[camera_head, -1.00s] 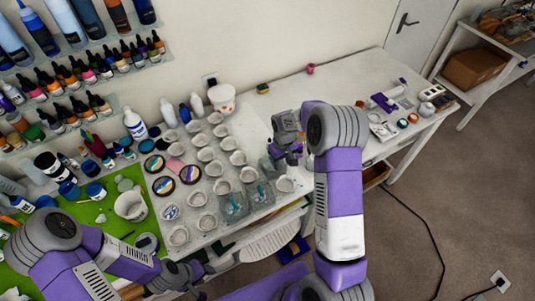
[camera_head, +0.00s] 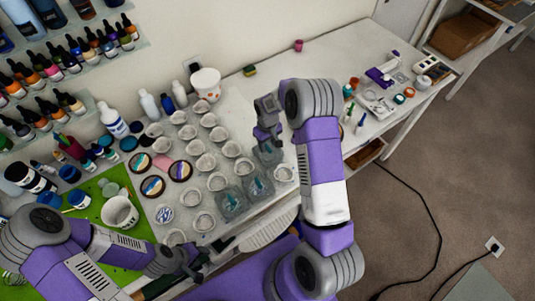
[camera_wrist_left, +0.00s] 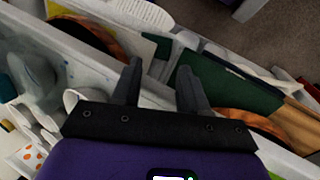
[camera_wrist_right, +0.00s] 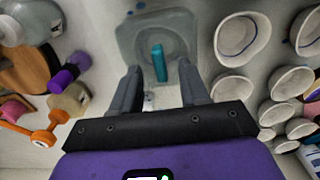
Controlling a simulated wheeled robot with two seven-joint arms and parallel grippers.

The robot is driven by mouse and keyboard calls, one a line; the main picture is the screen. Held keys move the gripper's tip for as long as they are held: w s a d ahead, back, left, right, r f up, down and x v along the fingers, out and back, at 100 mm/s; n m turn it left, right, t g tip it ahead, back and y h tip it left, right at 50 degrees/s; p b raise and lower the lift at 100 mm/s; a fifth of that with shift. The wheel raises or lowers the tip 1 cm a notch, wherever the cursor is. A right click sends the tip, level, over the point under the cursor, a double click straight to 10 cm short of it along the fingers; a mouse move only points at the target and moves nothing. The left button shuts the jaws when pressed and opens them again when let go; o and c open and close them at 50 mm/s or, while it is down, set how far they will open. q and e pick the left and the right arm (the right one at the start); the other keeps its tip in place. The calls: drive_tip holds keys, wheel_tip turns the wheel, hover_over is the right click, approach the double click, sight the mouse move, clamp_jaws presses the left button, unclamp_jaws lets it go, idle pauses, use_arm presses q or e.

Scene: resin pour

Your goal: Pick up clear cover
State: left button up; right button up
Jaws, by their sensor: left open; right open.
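Clear square covers with teal pieces inside stand near the table's front edge in the head view, one at the left (camera_head: 231,203) and one at the right (camera_head: 258,185). In the right wrist view a clear cover (camera_wrist_right: 127,38) with a teal piece (camera_wrist_right: 158,62) lies ahead of the fingertips; I cannot tell which one it is. My left gripper (camera_head: 192,264) is open and empty, low at the table's front edge.
Several white cups (camera_head: 205,163) stand left of my right gripper. A green mat (camera_head: 95,235) with a white tub (camera_head: 120,212) lies at the left. An open drawer holds a green board (camera_wrist_left: 220,85) below my left gripper. The table's back middle is largely clear.

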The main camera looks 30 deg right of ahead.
drive_tip(key=shift+f, duration=0.45)
drive_tip(key=shift+s+r, duration=0.1)
drive_tip(key=shift+r, duration=0.1)
clamp_jaws()
